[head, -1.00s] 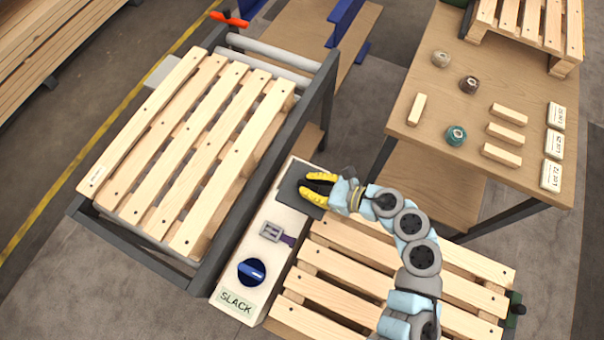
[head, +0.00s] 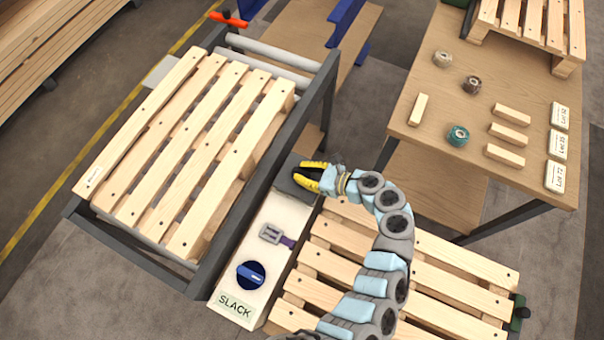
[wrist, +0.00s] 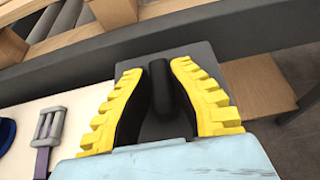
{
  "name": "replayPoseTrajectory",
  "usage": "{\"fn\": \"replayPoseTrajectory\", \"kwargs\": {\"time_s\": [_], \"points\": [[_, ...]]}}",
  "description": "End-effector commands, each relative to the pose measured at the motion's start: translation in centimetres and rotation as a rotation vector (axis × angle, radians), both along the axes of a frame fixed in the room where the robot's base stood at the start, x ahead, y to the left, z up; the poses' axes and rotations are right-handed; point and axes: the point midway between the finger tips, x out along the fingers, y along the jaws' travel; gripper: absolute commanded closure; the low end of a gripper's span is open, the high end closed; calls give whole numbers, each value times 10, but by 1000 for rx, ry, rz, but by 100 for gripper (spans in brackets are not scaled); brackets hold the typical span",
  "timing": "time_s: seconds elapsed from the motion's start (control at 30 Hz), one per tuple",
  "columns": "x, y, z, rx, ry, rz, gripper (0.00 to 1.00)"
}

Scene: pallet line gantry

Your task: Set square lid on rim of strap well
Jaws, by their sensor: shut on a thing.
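The square lid (head: 285,183) is a flat dark grey plate. It is over the far end of the long white box (head: 262,215), beside the conveyor's dark frame. My gripper (head: 312,177) has its yellow fingers shut on the lid's dark handle. In the wrist view the lid (wrist: 203,58) shows behind the fingers (wrist: 162,95), with the black handle between them. The strap well's opening and rim do not show; the lid and my gripper cover that end of the box. I cannot tell whether the lid touches the box or hangs above it.
The box also carries a buckle on a purple strap (head: 286,241), a blue knob (head: 251,274) and a SLACK label (head: 235,306). A slatted pallet (head: 190,150) lies on the conveyor at left. Another pallet (head: 420,265) lies at right, below my arm. A wooden table (head: 430,110) stands beyond.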

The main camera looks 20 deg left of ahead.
Motion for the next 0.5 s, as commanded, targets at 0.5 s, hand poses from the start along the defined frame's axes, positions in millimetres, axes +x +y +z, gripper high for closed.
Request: {"fn": "replayPoseTrajectory", "kwargs": {"time_s": [0.5], "points": [[-1, 1, -18, 0, -1, 3, 100]]}}
